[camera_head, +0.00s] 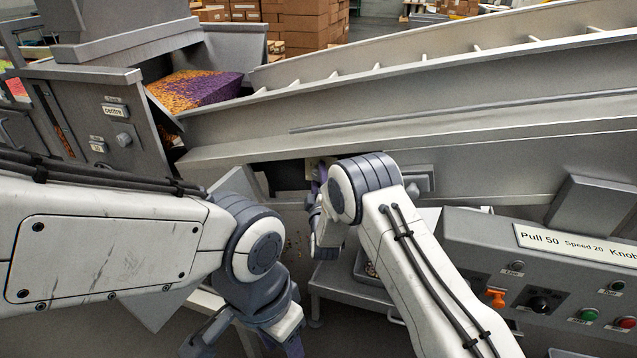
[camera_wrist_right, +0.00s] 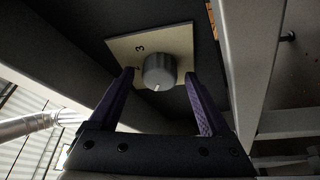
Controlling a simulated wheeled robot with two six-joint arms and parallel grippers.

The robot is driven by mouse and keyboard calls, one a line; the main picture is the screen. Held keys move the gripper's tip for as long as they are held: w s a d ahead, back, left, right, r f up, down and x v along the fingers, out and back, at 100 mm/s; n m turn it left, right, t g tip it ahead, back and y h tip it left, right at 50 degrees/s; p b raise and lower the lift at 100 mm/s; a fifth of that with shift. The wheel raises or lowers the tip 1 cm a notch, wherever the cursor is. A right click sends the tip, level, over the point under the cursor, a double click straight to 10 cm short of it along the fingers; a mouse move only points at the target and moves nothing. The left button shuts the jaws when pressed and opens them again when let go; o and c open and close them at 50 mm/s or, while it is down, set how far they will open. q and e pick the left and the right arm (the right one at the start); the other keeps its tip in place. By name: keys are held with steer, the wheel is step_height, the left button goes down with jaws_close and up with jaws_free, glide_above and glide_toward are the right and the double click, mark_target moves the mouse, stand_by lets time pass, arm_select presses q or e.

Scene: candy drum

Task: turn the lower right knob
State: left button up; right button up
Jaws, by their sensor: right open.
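A round grey knob (camera_wrist_right: 159,72) with a light pointer mark sits on a pale square plate (camera_wrist_right: 180,40) in the right wrist view. The plate bears a printed 3. My right gripper (camera_wrist_right: 160,76) is open, with one purple finger on each side of the knob. I cannot tell whether the fingers touch it. In the head view my right gripper (camera_head: 318,190) reaches in under the conveyor's side, and the knob is hidden there. My left gripper (camera_head: 245,338) hangs low at the bottom edge, its tips cut off.
A control panel (camera_head: 480,245) with buttons and an orange switch stands at the right. The sloping conveyor (camera_head: 420,105) crosses above my right gripper. A grey cabinet with a small knob (camera_head: 123,139) is at the left. A metal beam (camera_wrist_right: 268,70) runs right of the plate.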

steer(key=s+f, duration=0.1)
steer(key=s, duration=0.9)
steer(key=shift+s+d+b, duration=0.15)
steer(key=shift+d+b, duration=0.15)
steer(key=shift+d+f, duration=0.1)
